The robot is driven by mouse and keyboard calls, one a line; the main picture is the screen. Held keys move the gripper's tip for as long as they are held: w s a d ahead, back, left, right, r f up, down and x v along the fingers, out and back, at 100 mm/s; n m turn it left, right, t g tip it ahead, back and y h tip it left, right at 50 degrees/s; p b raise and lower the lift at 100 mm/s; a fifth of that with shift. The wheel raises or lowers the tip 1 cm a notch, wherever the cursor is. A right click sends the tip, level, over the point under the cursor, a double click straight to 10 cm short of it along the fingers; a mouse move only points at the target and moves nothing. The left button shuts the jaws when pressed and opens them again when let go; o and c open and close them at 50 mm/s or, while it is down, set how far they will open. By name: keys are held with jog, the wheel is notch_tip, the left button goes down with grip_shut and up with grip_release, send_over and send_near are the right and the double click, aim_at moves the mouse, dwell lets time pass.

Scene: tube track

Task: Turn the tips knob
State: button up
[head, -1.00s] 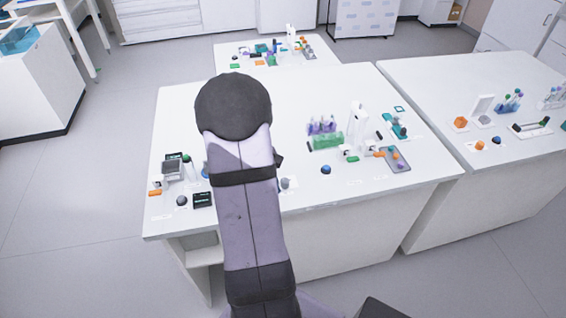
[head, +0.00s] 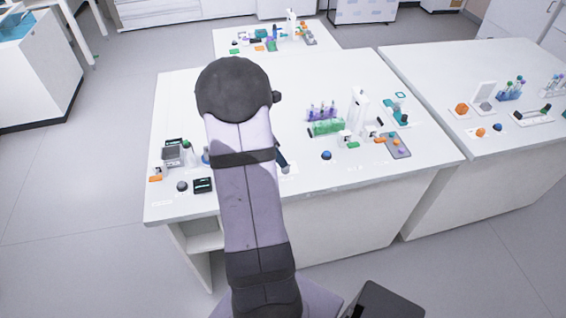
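Several round knobs sit along the front of the middle bench, each with small print that I cannot read, so I cannot tell which one is the tips knob. A dark blue knob (head: 326,155) is right of my arm. A grey knob (head: 182,186) is at the front left. A pale knob (head: 286,169) shows just right of my arm. My gripper is mostly hidden behind my arm. A dark part (head: 281,156) beside the pale knob may be its end, and its fingers cannot be made out.
A black box (head: 202,185) and a grey device (head: 173,154) stand at the left of the bench. A green tube rack (head: 327,127), a white upright device (head: 358,110) and a grey tray (head: 397,145) stand at the right.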

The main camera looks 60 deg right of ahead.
aim_at(285, 169)
jog(key=shift+p+x, duration=0.65)
jog(key=shift+x, duration=2.6)
jog(key=shift+c, duration=0.2)
grip_shut()
